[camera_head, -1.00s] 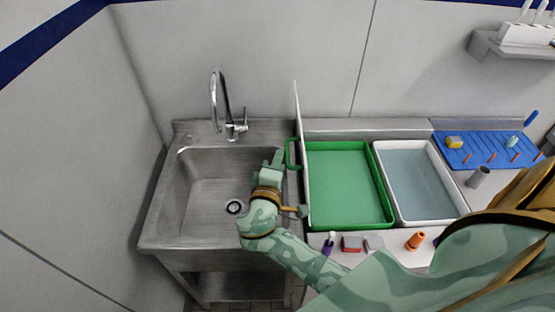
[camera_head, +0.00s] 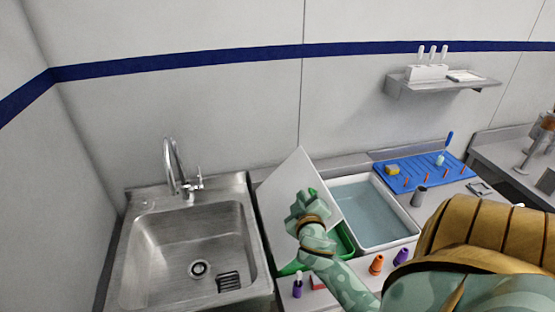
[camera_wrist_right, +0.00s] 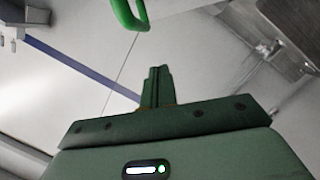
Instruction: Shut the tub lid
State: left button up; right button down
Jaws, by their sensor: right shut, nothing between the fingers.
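The green tub (camera_head: 346,241) stands on the counter right of the sink, mostly covered in the head view by its lid and my right arm. Its white lid (camera_head: 290,178) is partly open, leaning at a slant over the tub. A bright green handle (camera_head: 314,191) on the lid shows just behind my right gripper (camera_head: 303,197), which is against or very near the lid's outer face. In the right wrist view the gripper's fingers (camera_wrist_right: 157,85) are together and empty, with the green handle (camera_wrist_right: 130,14) apart, beyond them. My left gripper is not in view.
A steel sink (camera_head: 140,262) with a faucet (camera_head: 175,165) lies to the left. A white basin of water (camera_head: 405,230) adjoins the tub at right. A blue board (camera_head: 418,171) is behind it. Orange (camera_head: 376,264) and purple (camera_head: 401,257) pieces sit at the front.

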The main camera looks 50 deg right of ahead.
jog(key=s+d+f+m, duration=0.1)
jog(key=d, duration=0.1)
jog(key=s+d+f+m, duration=0.1)
jog(key=s+d+f, duration=0.1)
jog(key=d, duration=0.1)
jog(key=s+d+f+m+y, duration=0.1)
jog(key=d+f, duration=0.1)
jog(key=shift+s+d+f+m, duration=0.2)
jog(key=shift+s+m, duration=0.1)
jog(key=shift+m, duration=0.1)
jog(key=s+d+f+m+t+y+b, duration=0.1)
jog(key=s+d+f+m+b, duration=0.1)
jog(key=f, duration=0.7)
jog(key=shift+s+d+m+y+b, duration=0.4)
jog(key=shift+d+m, duration=0.6)
jog(key=shift+d, duration=0.5)
jog(key=shift+s, duration=0.1)
